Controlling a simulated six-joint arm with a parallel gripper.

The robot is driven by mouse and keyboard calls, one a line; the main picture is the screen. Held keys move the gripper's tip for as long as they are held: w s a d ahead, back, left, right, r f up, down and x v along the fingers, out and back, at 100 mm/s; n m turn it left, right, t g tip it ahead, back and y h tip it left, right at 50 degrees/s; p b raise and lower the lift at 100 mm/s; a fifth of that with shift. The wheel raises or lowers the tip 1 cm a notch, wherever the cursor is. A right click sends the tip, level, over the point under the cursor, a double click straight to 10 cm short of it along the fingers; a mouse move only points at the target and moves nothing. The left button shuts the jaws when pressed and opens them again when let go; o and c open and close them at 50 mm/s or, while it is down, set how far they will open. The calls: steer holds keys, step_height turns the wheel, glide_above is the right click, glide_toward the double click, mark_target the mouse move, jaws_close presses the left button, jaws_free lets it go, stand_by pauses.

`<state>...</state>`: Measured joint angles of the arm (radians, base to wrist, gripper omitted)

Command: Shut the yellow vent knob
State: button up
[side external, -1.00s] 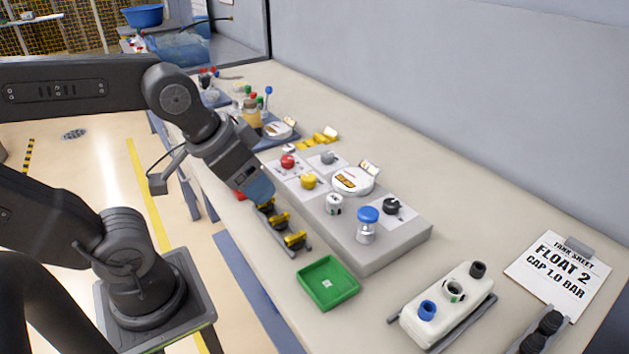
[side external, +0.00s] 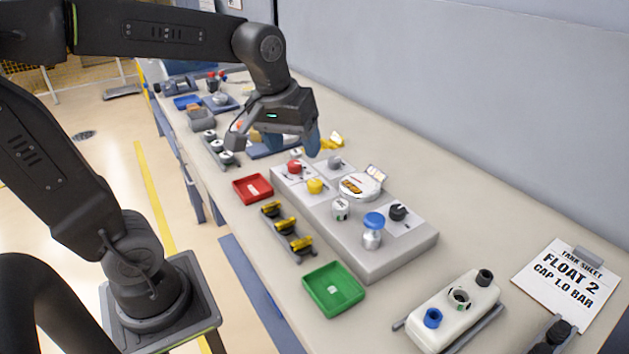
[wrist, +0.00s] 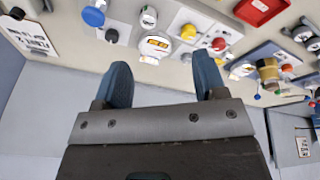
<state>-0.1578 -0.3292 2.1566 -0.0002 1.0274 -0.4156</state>
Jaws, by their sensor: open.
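The yellow vent knob (side external: 315,186) sits on the grey panel block (side external: 378,262), near its far left end, with the red knob (side external: 294,166) just beyond it. In the wrist view the yellow knob (wrist: 188,32) shows ahead of the fingers, between the white gauge and the red knob. My gripper (side external: 312,148) is above and behind the far end of the block, apart from the knob. Its two blue fingers (wrist: 162,82) are spread with nothing between them. The angle of the yellow knob's handle is too small to read.
On the block are a grey knob (side external: 335,162), a white gauge (side external: 361,186), a blue-topped fitting (side external: 373,228) and a black knob (side external: 398,212). A red tray (side external: 253,189), yellow clips (side external: 287,229) and a green tray (side external: 333,290) lie in front.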

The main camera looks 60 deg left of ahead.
steer(key=w+a+f+n+g, duration=0.1)
steer(key=w+a+n, duration=0.3)
steer(key=w+a, duration=0.15)
steer(key=n+g, duration=0.2)
steer(key=n, duration=0.3)
glide_above(315, 181)
step_height(315, 181, down, 4)
steer(key=shift+h, duration=0.3)
step_height(315, 181, down, 14)
steer(key=shift+s+r, duration=0.1)
steer(key=shift+c, duration=0.2)
steer(key=c, duration=0.9)
